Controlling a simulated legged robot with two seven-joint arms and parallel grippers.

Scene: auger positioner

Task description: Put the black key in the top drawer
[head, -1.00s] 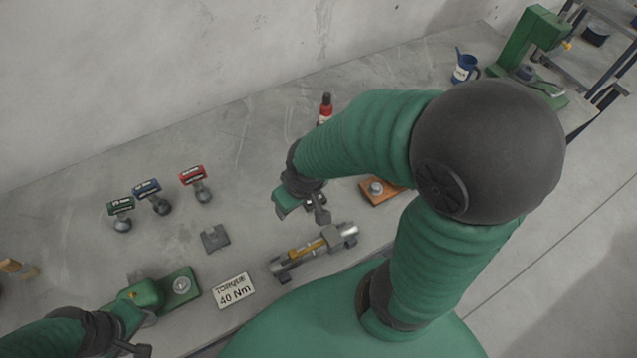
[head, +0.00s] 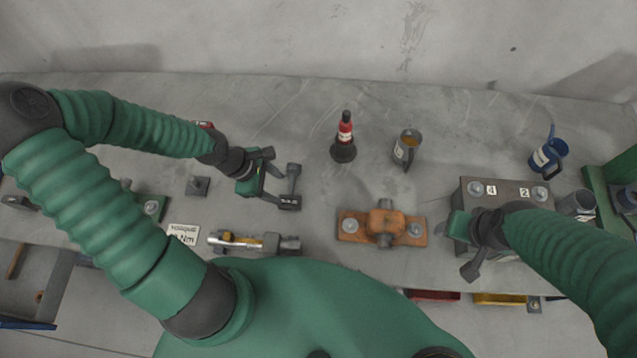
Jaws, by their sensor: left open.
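My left gripper (head: 270,192) is open above the bench, left of the picture's middle. A small black piece with white lettering (head: 290,203) shows at its dark finger's tip; it looks like the black key's handle, and the rest is hidden. I cannot tell whether the gripper touches it. My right gripper (head: 464,248) looks open and empty, over the front left corner of a grey numbered block (head: 510,191). No top drawer can be made out for certain. A grey open-topped compartment (head: 45,290) shows at the lower left.
An orange fixture (head: 358,229), a red-and-black bottle (head: 345,135) and a grey mug (head: 406,148) stand on the bench. A blue mug (head: 548,155) is at right. A metal tool (head: 250,242) lies near the front edge. Red (head: 435,295) and yellow (head: 500,299) bins show below.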

